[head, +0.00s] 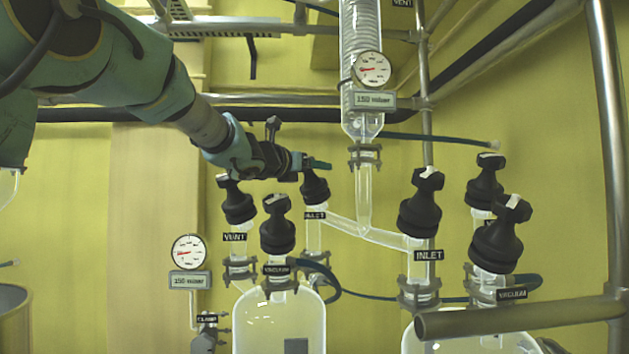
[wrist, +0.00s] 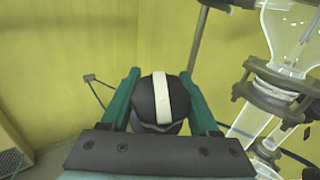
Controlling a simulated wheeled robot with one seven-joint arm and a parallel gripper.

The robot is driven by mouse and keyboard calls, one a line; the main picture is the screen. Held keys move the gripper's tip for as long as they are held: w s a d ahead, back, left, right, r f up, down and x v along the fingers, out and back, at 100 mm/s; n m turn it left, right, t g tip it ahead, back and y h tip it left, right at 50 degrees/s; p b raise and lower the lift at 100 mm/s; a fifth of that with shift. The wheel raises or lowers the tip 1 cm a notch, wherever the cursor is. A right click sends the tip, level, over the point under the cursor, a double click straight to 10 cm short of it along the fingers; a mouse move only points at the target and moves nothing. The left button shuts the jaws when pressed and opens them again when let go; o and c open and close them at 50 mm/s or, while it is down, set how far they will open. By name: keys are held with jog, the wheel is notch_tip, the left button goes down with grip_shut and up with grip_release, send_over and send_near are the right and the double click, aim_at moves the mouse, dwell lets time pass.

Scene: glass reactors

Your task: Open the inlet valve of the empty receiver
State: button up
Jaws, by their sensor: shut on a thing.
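Two glass receivers stand low in the head view, the left one (head: 262,322) and the right one (head: 455,343). Only their tops show, and I cannot tell their contents. The left receiver's black inlet valve knob (head: 316,190) stands above an INLET label. My gripper (head: 316,166) reaches it from the left at its top. In the wrist view the black knob (wrist: 158,112), with a white stripe, sits between my green fingers, which are shut on it. The stripe runs nearly parallel to the fingers. The right receiver's inlet valve (head: 421,203) stands apart to the right.
Black vent (head: 238,203) and vacuum (head: 277,226) knobs stand close left of the held knob. A glass condenser (head: 362,110) with a gauge (head: 371,69) hangs right of my gripper. More vent and vacuum valves (head: 497,236) crowd the right. A metal rail (head: 520,318) crosses the front right.

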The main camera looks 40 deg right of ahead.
jog(key=n+t+b, duration=0.1)
jog(key=n+t+y+b, duration=0.1)
jog(key=n+b, duration=0.1)
jog(key=n+t+b, duration=0.1)
jog(key=shift+w+a+f+t+b, duration=0.1)
jog(key=shift+w+f+t+b, duration=0.1)
jog(key=shift+w+t+b, duration=0.15)
jog(key=shift+w+a+n+t+y+b, duration=0.15)
jog(key=shift+n+t+y+b, duration=0.55)
jog(key=shift+n, duration=0.5)
jog(key=shift+w+n+t+y+b, duration=0.1)
jog(key=shift+n+t+y+b, duration=0.3)
jog(key=shift+n+t+y, duration=0.7)
jog(key=n+y, duration=0.1)
jog(key=n+t+y+p, duration=0.1)
jog(key=n+y, duration=0.1)
jog(key=n, duration=0.1)
jog(key=shift+w+a+r+t+p, duration=0.15)
jog(key=shift+w+a+t+p, duration=0.1)
jog(key=shift+a+p, duration=0.1)
jog(key=shift+w+a+f+n+t+y+p, duration=0.1)
jog(key=shift+f+n+t+y+p, duration=0.05)
jog(key=shift+n+y+p, duration=0.55)
jog(key=shift+w+a+f+n+t+y+p, duration=0.1)
jog(key=shift+n+t+y+p, duration=0.05)
jog(key=shift+n+y+p, duration=0.55)
jog(key=shift+f+n, duration=0.1)
jog(key=shift+n, duration=0.2)
jog(key=o, duration=1.4)
